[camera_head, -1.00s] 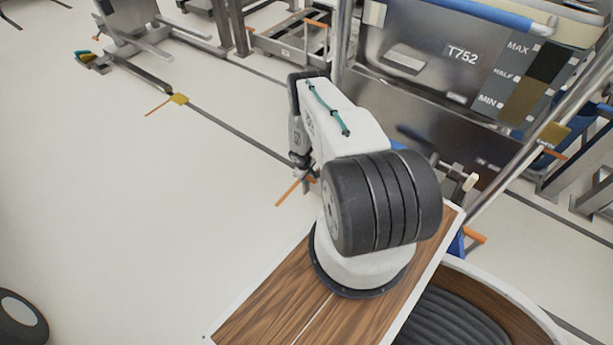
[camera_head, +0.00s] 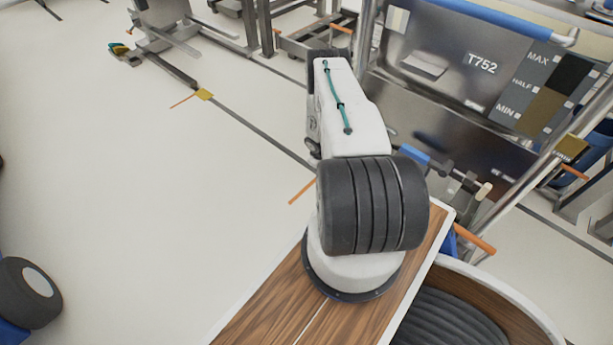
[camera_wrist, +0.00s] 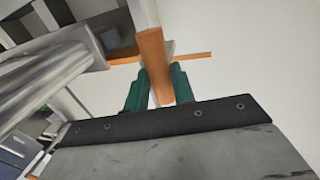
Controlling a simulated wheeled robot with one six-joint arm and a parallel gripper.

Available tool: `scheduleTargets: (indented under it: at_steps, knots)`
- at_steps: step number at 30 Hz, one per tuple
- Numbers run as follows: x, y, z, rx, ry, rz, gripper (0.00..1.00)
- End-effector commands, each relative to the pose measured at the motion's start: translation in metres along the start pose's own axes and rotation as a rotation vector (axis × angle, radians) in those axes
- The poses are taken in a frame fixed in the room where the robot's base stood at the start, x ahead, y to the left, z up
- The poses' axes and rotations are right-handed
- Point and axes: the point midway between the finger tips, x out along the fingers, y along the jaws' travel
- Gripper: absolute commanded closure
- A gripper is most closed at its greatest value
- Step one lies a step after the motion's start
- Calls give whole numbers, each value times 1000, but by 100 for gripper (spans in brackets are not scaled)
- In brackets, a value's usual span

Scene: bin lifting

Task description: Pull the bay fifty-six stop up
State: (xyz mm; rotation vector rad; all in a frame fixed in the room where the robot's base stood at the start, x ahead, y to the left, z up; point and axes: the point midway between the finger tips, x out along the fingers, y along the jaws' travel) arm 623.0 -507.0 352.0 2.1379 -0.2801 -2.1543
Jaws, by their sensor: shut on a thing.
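An orange bar (camera_wrist: 152,50), which looks like the stop, stands between the green fingers of my gripper (camera_wrist: 158,82) in the wrist view. My gripper is shut on it, and the bar extends up past the fingertips. Its bay number is not readable. In the head view my own arm hides my gripper and the held part. A thin orange strip (camera_head: 302,190) shows just left of my arm there.
A steel bin marked T752 (camera_head: 480,64) stands in a frame just right of my arm. Another orange handle (camera_head: 475,239) sticks out at the lower right. Open pale floor lies left.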

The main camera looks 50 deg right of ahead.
Motion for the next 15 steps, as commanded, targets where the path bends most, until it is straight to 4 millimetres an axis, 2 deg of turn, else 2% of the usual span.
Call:
scheduleTargets:
  at_steps: [3,11,12,14,15]
  knots:
    - [-5,12,8,18,0,0,100]
    - [-6,13,8,17,-1,0,100]
    - [-6,13,8,17,-1,0,72]
    - [-6,13,8,17,-1,0,55]
    - [-6,13,8,17,-1,0,53]
